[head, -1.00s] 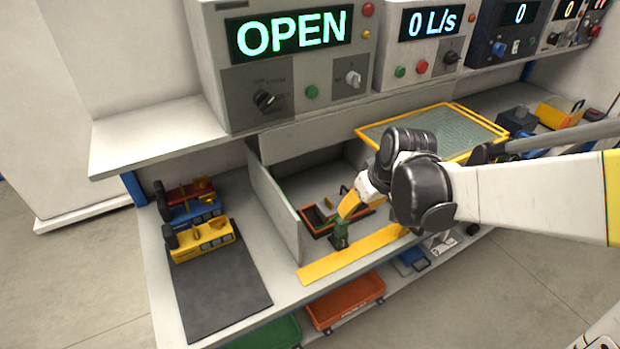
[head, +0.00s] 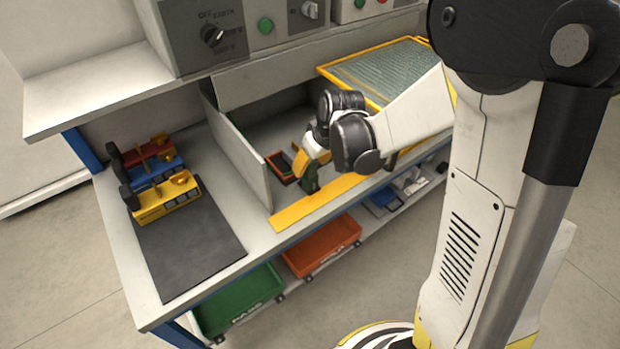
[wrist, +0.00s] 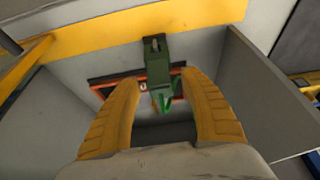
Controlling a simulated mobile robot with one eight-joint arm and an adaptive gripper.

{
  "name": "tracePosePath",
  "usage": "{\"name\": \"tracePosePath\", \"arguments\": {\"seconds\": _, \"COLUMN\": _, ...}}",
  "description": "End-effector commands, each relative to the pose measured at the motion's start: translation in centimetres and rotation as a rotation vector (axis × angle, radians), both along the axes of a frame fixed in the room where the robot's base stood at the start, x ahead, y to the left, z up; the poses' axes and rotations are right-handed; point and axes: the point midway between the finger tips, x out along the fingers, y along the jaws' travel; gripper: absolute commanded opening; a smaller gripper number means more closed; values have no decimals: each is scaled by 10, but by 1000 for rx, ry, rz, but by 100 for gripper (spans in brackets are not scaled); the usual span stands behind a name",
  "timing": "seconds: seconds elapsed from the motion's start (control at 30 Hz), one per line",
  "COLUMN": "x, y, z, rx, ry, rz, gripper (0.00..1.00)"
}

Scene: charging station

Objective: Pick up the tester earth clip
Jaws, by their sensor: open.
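The earth clip is most likely the green clip (wrist: 157,62), with a dark green block-like body and brighter green prongs. In the wrist view it sits between and just beyond the yellow fingertips of my gripper (wrist: 158,82). My gripper is open; contact with the clip cannot be told. In the head view the dark green clip (head: 310,181) shows by the yellow front strip (head: 323,202) of the bay, just below my gripper (head: 308,165). My arm and gripper hide part of the bay there.
An orange-rimmed dark tray (wrist: 100,84) lies behind the clip. Grey bay walls (wrist: 255,85) stand on both sides in the wrist view. A yellow-framed panel (head: 385,72) is to the right. Yellow, blue and red testers (head: 165,197) stand left by a clear dark mat (head: 190,250).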

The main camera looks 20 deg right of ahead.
Motion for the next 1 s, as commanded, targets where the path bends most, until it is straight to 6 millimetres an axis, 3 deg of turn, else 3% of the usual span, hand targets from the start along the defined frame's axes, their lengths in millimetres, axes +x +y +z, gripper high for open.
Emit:
{"name": "tracePosePath", "arguments": {"seconds": 0.27, "x": 2, "y": 1, "z": -5, "rx": 0, "ry": 0, "rz": 0, "gripper": 51}}
{"name": "tracePosePath", "arguments": {"seconds": 0.43, "x": 2, "y": 1, "z": -5, "rx": 0, "ry": 0, "rz": 0, "gripper": 0}}
{"name": "tracePosePath", "arguments": {"seconds": 0.83, "x": 2, "y": 1, "z": -4, "rx": 0, "ry": 0, "rz": 0, "gripper": 0}}
{"name": "tracePosePath", "arguments": {"seconds": 1.0, "x": 2, "y": 1, "z": 7, "rx": 0, "ry": 0, "rz": 0, "gripper": 0}}
